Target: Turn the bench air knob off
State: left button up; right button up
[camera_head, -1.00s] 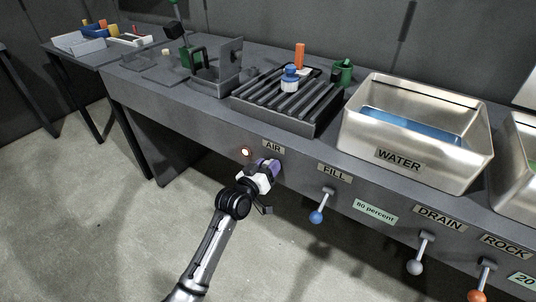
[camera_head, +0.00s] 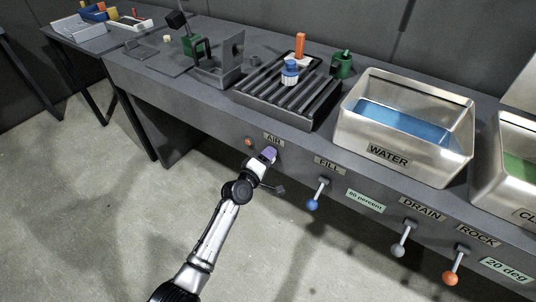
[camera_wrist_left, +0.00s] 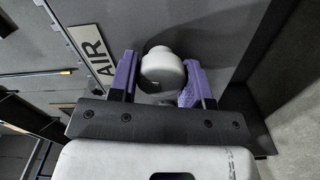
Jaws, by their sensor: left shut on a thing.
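The air knob is a pale grey round knob (camera_wrist_left: 162,68) in the left wrist view, on the bench's front panel beside the AIR label (camera_wrist_left: 92,52). My left gripper (camera_head: 268,156) is at the panel just under the AIR label (camera_head: 273,139) in the head view. Its purple fingers stand on both sides of the knob and are shut on it. In the head view the gripper hides the knob. A small orange lamp (camera_head: 249,142) left of the label looks unlit. My right gripper is not in view.
Right of the gripper, the blue-ended FILL lever (camera_head: 315,196), grey DRAIN lever (camera_head: 401,241) and orange ROCK lever (camera_head: 454,267) stick out from the panel. A metal WATER basin (camera_head: 388,152) and a slatted rack (camera_head: 262,108) stand above. The floor in front is clear.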

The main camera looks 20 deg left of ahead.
pick_arm(q)
jog(key=shift+n+p, duration=0.3)
jog(key=shift+n, duration=1)
jog(key=shift+f+n, duration=0.1)
jog(key=shift+n, duration=0.2)
jog(key=o, duration=0.9)
jog(key=shift+s, duration=0.2)
jog(key=shift+p+v, duration=2.05)
jog(key=shift+v, duration=4.7)
